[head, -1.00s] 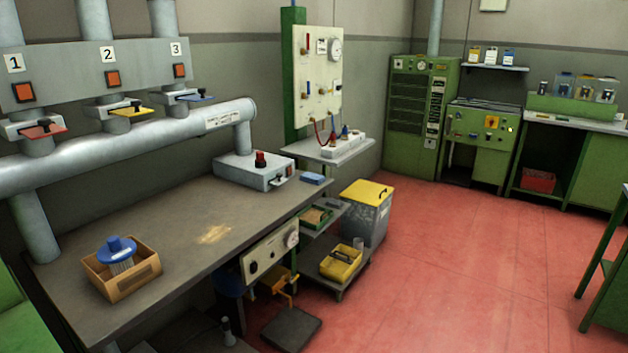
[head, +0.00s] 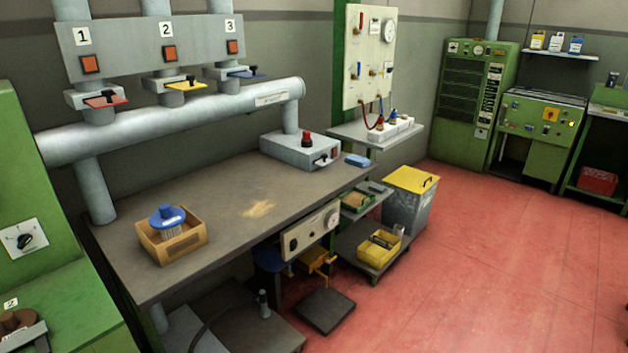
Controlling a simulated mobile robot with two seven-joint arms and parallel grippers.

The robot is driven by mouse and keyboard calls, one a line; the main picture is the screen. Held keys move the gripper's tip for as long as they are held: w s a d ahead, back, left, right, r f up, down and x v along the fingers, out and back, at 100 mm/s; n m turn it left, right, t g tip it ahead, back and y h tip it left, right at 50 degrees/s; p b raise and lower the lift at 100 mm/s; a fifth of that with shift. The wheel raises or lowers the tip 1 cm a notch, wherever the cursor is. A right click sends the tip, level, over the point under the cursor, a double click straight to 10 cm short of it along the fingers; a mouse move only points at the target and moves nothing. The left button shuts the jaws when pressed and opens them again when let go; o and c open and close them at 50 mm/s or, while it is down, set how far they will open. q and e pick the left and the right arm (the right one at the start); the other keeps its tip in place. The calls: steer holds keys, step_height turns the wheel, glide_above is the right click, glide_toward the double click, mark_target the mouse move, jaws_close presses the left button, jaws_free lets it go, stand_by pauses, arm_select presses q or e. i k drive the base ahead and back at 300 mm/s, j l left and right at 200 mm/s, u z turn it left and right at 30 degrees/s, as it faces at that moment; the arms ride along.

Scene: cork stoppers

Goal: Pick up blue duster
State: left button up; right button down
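A small flat blue block (head: 359,160) lies on the far right corner of the workbench (head: 225,195), beside a grey box with a red knob. A round blue-topped thing with a pale, bristle-like lower part (head: 168,220) sits in an open cardboard-brown box (head: 190,246) at the left front of the bench. I cannot tell for sure which of the two is the duster. Neither of my grippers shows in the head view.
The grey box with the red knob (head: 300,151) stands at the bench's back right. A pale dusty patch (head: 259,208) marks the bench top. A low cart with a yellow tray (head: 380,250) and a yellow-lidded bin (head: 410,200) stand right of the bench. Red floor (head: 480,270) is open at right.

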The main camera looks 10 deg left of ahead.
mark_target(361, 162)
steer(key=i+l+z, duration=0.15)
steer(key=i, duration=0.95)
steer(key=i+l+z, duration=0.15)
steer(key=i, duration=0.95)
